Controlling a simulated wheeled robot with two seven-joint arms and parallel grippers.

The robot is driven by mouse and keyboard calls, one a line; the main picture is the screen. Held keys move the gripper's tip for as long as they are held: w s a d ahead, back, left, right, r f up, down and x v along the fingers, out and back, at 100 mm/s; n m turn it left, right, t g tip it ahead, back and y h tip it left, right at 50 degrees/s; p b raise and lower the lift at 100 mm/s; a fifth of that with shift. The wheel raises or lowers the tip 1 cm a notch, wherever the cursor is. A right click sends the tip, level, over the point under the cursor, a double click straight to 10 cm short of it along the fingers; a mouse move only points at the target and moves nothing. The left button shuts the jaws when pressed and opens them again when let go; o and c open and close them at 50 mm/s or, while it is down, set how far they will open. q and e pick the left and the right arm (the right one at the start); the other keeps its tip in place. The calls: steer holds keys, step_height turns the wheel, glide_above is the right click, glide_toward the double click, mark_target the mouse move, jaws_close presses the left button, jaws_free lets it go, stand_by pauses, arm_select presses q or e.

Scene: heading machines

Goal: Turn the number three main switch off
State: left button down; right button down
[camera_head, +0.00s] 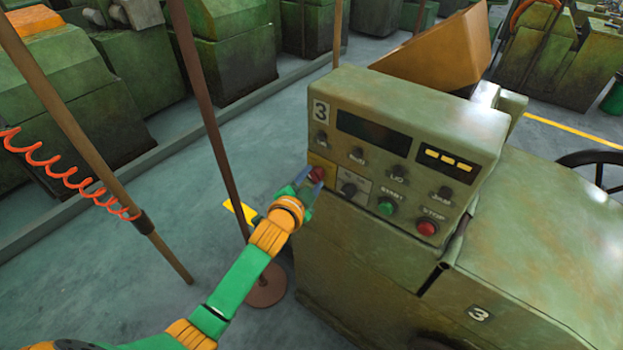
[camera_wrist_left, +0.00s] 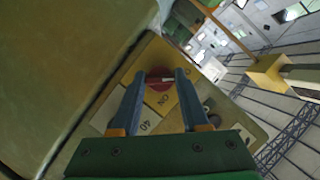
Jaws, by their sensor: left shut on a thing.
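The number three machine (camera_head: 335,190) is a worn green cabinet with a "3" plate at the top left of its control panel. The main switch is a red knob (camera_head: 317,173) on a yellow plate at the panel's left end. In the left wrist view the red knob (camera_wrist_left: 159,80) sits between the two blue fingers, with "ON" lettering on the plate below it. My left gripper (camera_head: 310,181) is shut on the knob. The fingers partly hide it, and I cannot tell which way it points. My right gripper is in neither view.
A green START button (camera_head: 386,206) and a red STOP button (camera_head: 427,228) sit to the right, with a black selector (camera_head: 348,189) nearer the knob. A brown post (camera_head: 215,130) stands left of the machine. Clear floor (camera_head: 100,280) lies at the left.

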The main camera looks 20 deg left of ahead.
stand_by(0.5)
arm_select(q)
steer(key=shift+c, duration=2)
jaws_free()
steer(key=b+v, duration=0.1)
steer(key=v, duration=0.6)
